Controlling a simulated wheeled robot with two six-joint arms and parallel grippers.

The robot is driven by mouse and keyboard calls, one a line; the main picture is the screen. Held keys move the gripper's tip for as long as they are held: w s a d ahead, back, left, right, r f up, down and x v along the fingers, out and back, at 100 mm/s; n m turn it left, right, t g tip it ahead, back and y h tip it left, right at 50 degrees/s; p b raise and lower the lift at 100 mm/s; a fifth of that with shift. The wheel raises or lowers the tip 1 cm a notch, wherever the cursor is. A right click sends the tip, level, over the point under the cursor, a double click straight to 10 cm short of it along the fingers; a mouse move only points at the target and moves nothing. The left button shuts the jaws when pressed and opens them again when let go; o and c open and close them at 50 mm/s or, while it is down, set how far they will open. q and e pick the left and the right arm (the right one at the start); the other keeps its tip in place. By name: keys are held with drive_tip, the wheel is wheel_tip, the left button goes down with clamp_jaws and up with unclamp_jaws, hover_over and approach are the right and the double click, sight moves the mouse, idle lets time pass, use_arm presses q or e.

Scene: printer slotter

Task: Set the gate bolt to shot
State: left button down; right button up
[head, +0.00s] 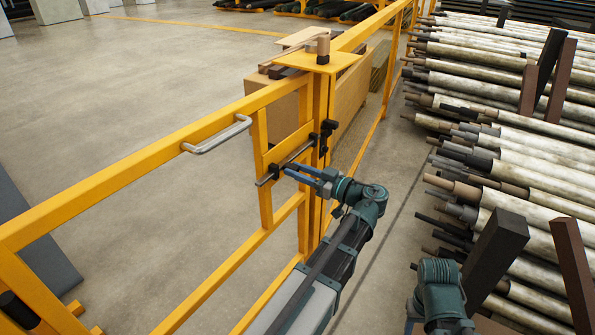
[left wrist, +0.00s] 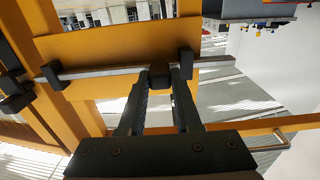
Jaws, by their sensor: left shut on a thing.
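The gate bolt is a grey metal rod (head: 266,179) in black guides on a yellow plate of the gate (head: 160,148); the rod also shows in the left wrist view (left wrist: 110,71). Its dark knob (left wrist: 160,82) sits between the fingers of my left gripper (head: 291,171), which is shut on it. In the left wrist view the rod's left end shows just past the left guide (left wrist: 51,74). The black keeper (left wrist: 15,95) is on the post beyond, with a gap seen between them. My right gripper is out of view; only part of that arm shows.
A grey pull handle (head: 217,137) sticks out from the gate's top rail. A yellow shelf (head: 310,61) with a small brown cylinder (head: 323,48) tops the post. Racks of long rolls (head: 510,150) fill the right side. The floor (head: 130,70) behind the gate is open.

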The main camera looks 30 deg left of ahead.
sight(296, 156)
use_arm(q)
drive_tip(key=w, duration=0.5)
drive_tip(key=shift+w+d, duration=0.25)
drive_tip(key=shift+w, duration=0.05)
drive_tip(key=shift+s, duration=0.1)
drive_tip(key=c, duration=0.6)
unclamp_jaws()
drive_tip(key=shift+d, duration=0.1)
drive_tip(key=s+d, duration=0.1)
drive_tip(key=d, duration=1.2)
drive_tip(key=shift+d, duration=0.3)
